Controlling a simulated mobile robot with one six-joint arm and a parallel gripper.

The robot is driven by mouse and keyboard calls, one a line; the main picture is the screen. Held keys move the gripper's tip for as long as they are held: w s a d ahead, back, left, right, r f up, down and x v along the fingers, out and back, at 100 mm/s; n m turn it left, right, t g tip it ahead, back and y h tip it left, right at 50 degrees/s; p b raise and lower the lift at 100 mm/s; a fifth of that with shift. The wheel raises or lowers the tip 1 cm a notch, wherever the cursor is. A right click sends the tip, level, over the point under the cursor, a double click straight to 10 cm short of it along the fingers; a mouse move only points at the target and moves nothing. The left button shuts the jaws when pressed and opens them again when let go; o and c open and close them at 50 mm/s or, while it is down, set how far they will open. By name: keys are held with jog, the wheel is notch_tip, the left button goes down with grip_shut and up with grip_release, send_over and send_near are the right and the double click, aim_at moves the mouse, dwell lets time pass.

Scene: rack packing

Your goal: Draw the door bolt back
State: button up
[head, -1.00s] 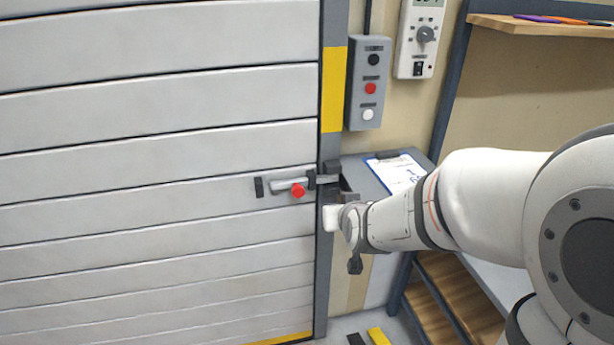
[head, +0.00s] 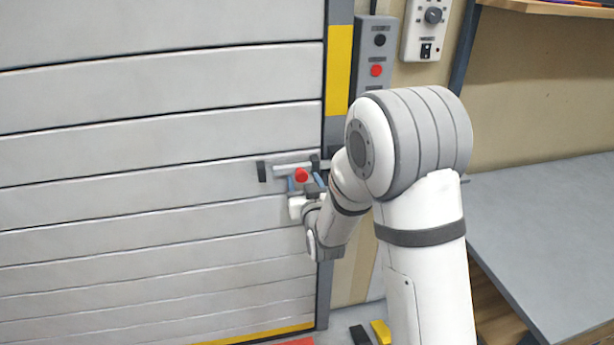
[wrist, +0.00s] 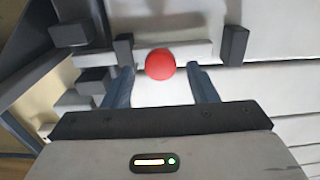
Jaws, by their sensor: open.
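The door bolt (head: 285,168) is a light grey bar lying level in dark brackets on the slatted door (head: 150,165), with a red round knob. The bar reaches right toward the dark door frame. My gripper (head: 305,181) is just below the bolt with its blue fingers open, one on each side of the red knob (head: 302,175). In the wrist view the red knob (wrist: 160,64) sits between the two spread fingertips (wrist: 162,72), with gaps on both sides. The bolt bar (wrist: 195,50) runs behind the knob. My arm hides part of the door frame.
A button box (head: 375,55) and a white control unit (head: 426,30) hang on the wall right of the door frame. A grey workbench (head: 550,210) stands at the right. The door face left of the bolt is clear.

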jog(key=shift+x, duration=1)
jog(key=shift+c, duration=0.3)
grip_shut()
